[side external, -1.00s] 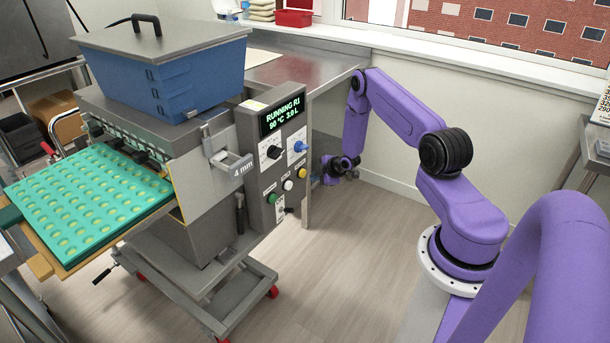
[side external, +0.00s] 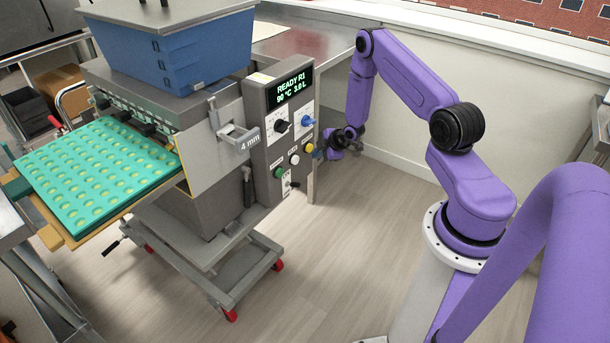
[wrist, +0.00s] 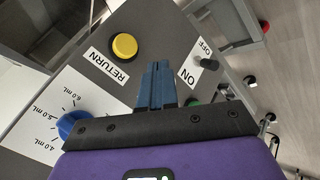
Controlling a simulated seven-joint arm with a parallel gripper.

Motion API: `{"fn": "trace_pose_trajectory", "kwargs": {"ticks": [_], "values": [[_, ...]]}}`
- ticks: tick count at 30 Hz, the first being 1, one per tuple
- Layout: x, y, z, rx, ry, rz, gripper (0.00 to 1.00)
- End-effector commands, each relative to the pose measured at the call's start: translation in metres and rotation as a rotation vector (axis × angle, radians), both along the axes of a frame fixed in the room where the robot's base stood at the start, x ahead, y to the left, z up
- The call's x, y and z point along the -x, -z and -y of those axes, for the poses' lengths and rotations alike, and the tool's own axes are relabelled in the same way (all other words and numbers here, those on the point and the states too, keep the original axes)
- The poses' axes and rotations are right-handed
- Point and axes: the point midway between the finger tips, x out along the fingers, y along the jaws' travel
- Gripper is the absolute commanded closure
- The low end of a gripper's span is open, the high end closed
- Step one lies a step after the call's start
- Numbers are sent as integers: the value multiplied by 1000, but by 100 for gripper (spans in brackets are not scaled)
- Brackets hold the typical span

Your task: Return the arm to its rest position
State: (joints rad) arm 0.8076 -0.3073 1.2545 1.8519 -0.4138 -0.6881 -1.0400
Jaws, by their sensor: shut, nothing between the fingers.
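My purple arm is bent, with my gripper (side external: 325,150) low beside the right edge of the depositor's control panel (side external: 284,120) in the side view. In the wrist view my gripper (wrist: 158,85) has its blue fingers together with nothing between them. The fingers appear in front of the panel, between the yellow RETURN button (wrist: 124,46) and the ON/OFF toggle (wrist: 209,63). I cannot tell the exact gap to the panel. The display (side external: 289,86) reads READY R1, 90 °C, 3.0 L.
The blue knob (wrist: 72,124) is close to the gripper in the wrist view. A steel table (side external: 305,45) stands behind. Open floor (side external: 350,235) lies between machine and arm base.

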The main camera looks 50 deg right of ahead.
Motion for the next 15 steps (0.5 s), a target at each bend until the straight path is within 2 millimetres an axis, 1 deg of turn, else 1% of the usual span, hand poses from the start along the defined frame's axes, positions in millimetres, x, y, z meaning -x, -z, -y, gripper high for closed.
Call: {"fn": "trace_pose_trajectory", "kwargs": {"ticks": [1,2,3,7,11,12,14,15], "values": [[-11,-14,-23,-1,-46,-20,100],[-15,-22,-36,-2,-70,-39,100],[-19,-31,-54,-5,-100,-64,100],[-22,-59,-106,-5,-176,-136,100],[-18,-89,-153,-10,-216,-194,100],[-15,-100,-168,-16,-217,-211,100],[-7,-117,-190,-26,-215,-236,100],[-1,-128,-205,-33,-212,-253,100]]}}
